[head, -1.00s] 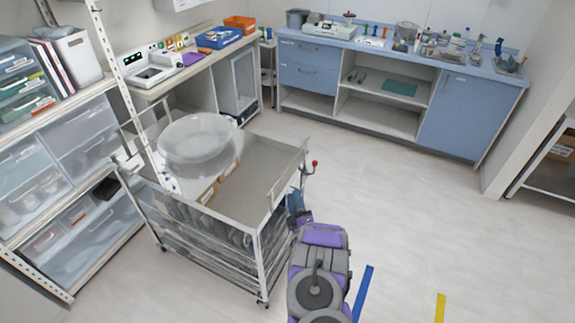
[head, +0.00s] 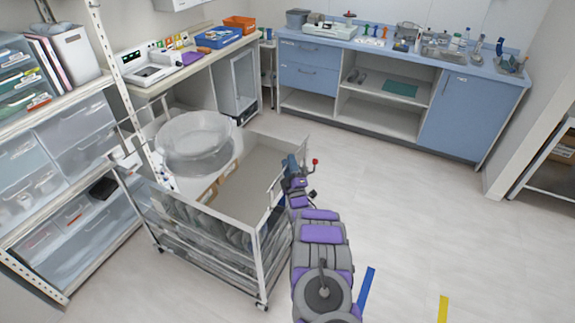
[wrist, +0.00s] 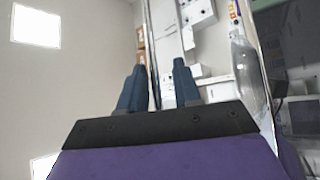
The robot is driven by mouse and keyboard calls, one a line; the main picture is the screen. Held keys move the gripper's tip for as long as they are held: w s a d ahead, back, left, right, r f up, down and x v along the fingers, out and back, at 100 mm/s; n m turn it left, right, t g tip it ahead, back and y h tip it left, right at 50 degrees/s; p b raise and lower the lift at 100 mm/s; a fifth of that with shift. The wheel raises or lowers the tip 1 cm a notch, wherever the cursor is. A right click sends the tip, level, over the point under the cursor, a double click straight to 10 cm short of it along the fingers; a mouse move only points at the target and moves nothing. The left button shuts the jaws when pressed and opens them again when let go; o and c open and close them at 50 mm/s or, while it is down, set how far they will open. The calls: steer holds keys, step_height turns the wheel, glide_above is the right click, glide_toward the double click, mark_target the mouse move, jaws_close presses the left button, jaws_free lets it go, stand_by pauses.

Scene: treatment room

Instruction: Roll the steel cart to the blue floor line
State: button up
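The steel cart (head: 236,207) stands left of centre in the head view, next to the shelving, with a large clear basin (head: 193,140) at its far left. The blue floor line (head: 366,290) lies to the right of the cart, beside my arm, apart from the cart. My gripper (head: 291,162) is at the cart's right end, close to its upper rail. In the wrist view its two blue fingers (wrist: 160,85) are spread apart. An upright shiny metal bar (wrist: 152,45) shows between them, with gaps visible; I cannot tell whether they touch it.
A yellow floor line (head: 443,309) lies right of the blue one. Shelving with drawers (head: 75,135) stands close on the cart's left. A blue counter (head: 465,115) runs along the back wall. The floor in the middle and right is clear.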

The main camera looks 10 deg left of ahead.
steer(key=shift+w+d+r, duration=0.15)
steer(key=shift+w+r, duration=0.1)
steer(key=shift+w, duration=0.15)
steer(key=shift+a+f, duration=0.1)
steer(key=shift+a, duration=0.3)
steer(key=shift+c, duration=1.3)
steer(key=shift+s+d, duration=0.1)
steer(key=shift+d, duration=0.15)
steer(key=c, duration=0.3)
steer(key=shift+d, duration=0.2)
jaws_close()
